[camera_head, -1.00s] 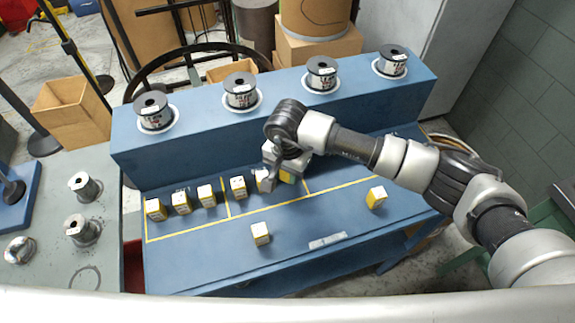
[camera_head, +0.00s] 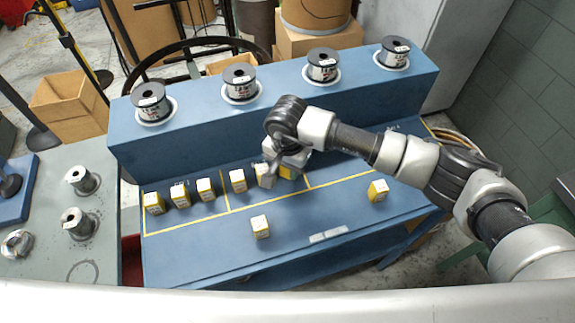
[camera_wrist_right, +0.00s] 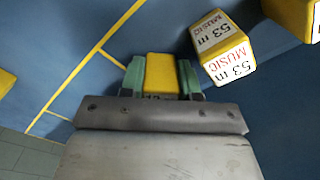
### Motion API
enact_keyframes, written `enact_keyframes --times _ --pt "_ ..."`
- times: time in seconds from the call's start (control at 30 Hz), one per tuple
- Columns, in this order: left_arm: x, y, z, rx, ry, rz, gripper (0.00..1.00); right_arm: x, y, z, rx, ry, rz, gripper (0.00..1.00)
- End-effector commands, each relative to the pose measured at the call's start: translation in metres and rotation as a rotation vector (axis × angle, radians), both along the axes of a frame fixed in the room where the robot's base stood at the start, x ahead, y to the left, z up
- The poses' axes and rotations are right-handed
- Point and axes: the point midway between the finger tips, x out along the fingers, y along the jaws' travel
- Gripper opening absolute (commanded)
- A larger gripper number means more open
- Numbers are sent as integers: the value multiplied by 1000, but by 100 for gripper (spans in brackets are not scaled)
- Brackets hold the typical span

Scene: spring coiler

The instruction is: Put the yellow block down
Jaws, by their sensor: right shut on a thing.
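My right gripper (camera_head: 283,168) reaches down over the right end of the row of blocks on the blue bench. It is shut on a yellow block (camera_head: 287,173), which shows between the two green fingers in the right wrist view (camera_wrist_right: 161,74). The gripper hides most of this block in the head view. I cannot tell whether its underside touches the bench. A yellow-and-white block marked "53 m MUSIC" (camera_wrist_right: 226,52) stands close beside the gripper; it is the near neighbour (camera_head: 264,177) in the head view. My left gripper is not in view.
Several similar blocks (camera_head: 205,190) stand in the row to the left. Two single blocks stand apart, one at the front (camera_head: 260,227) and one at right (camera_head: 378,190). Yellow lines divide the blue bench (camera_head: 200,255). Spools (camera_head: 240,83) stand on the raised shelf behind.

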Motion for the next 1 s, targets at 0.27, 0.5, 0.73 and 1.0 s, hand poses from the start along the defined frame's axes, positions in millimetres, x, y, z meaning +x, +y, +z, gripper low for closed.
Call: enact_keyframes --times 0.27,0.5,0.73,1.0 --pt "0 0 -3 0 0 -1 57 0 0 -2 0 0 0 51" --pt "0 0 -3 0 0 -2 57 0 0 -2 0 0 0 61" --pt "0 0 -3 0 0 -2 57 0 0 -2 0 0 0 61" --pt "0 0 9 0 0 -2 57 0 0 9 0 0 0 61"
